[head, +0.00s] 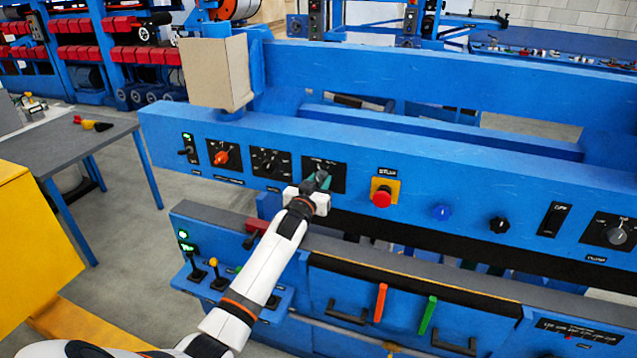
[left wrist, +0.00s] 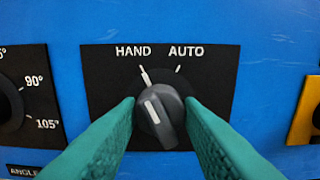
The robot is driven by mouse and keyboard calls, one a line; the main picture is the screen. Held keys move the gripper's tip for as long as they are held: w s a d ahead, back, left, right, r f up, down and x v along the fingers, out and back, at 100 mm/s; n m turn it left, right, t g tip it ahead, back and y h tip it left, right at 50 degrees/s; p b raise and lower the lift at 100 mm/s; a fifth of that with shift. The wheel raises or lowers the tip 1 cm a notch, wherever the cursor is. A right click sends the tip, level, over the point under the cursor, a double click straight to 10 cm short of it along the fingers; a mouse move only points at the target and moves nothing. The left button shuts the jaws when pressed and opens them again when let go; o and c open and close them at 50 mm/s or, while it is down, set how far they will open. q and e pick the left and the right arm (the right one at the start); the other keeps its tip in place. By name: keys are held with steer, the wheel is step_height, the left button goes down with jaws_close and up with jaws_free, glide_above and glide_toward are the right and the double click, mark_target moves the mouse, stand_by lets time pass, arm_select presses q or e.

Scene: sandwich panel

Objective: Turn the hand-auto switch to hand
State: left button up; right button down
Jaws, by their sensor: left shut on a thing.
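The hand-auto switch (left wrist: 160,115) is a dark grey knob on a black plate (left wrist: 215,75) in the left wrist view. Its white pointer line tilts up and left, in line with the HAND tick rather than the AUTO tick. My left gripper (left wrist: 160,125) is shut on the knob, with one green finger on each side. In the head view my left gripper (head: 318,182) is at the blue panel and hides most of the knob. My right gripper is not in view.
On the blue panel (head: 460,175), an orange-red knob (head: 221,158) and a black dial (head: 268,161) are left of the switch. A red emergency button (head: 381,197) on a yellow plate is close on the right. Below are levers (head: 196,270) and orange and green handles (head: 380,302).

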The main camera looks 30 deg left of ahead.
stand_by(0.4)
arm_select(q)
steer(key=o, duration=1)
steer(key=b+v, duration=0.2)
steer(key=v, duration=1)
steer(key=shift+f, duration=0.1)
